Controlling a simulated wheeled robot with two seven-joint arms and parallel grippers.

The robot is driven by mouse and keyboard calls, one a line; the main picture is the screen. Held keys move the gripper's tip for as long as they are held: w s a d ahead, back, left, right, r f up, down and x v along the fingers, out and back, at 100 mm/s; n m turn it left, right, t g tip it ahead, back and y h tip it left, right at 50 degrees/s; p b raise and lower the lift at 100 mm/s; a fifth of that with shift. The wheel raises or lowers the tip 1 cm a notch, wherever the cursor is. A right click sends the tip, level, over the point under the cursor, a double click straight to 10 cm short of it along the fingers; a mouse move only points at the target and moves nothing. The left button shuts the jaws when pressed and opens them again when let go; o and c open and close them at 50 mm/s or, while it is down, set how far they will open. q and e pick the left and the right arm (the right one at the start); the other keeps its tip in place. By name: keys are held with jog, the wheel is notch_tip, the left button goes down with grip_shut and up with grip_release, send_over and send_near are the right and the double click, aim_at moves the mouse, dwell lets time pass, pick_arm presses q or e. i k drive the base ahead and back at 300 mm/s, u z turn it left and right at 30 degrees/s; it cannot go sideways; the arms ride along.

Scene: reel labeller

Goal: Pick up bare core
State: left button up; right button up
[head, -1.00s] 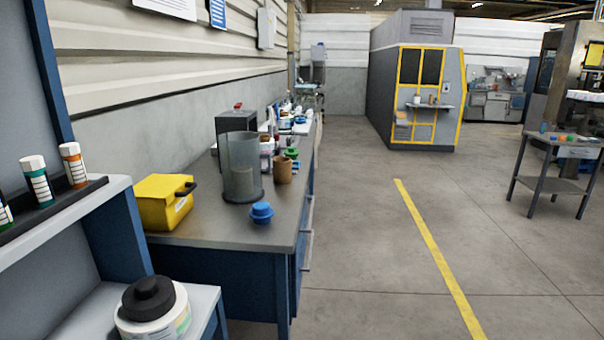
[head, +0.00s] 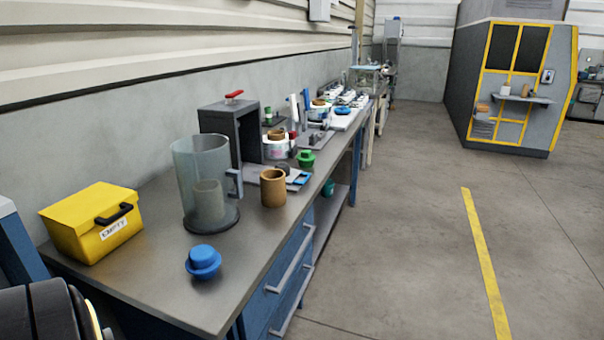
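A bare brown cardboard core (head: 272,189) stands upright on the grey workbench (head: 165,285), near its front edge and right of a clear jug. It is open at the top and nothing touches it. A pale cylinder (head: 208,202) shows through the wall of the clear jug (head: 190,165); I cannot tell whether it is inside or behind. Neither of my grippers is in view.
A yellow box (head: 92,222) and a blue knobbed plug (head: 203,261) sit on the bench's near end. A green plug (head: 306,160), a dark grey frame with a red handle (head: 232,122) and several reels stand farther along. Open floor (head: 410,230) lies to the right.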

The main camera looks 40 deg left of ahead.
aim_at(273, 181)
jog(key=u, duration=0.45)
jog(key=i, duration=1.75)
jog(key=u, duration=2)
jog(key=i, duration=0.8)
jog(key=u, duration=0.65)
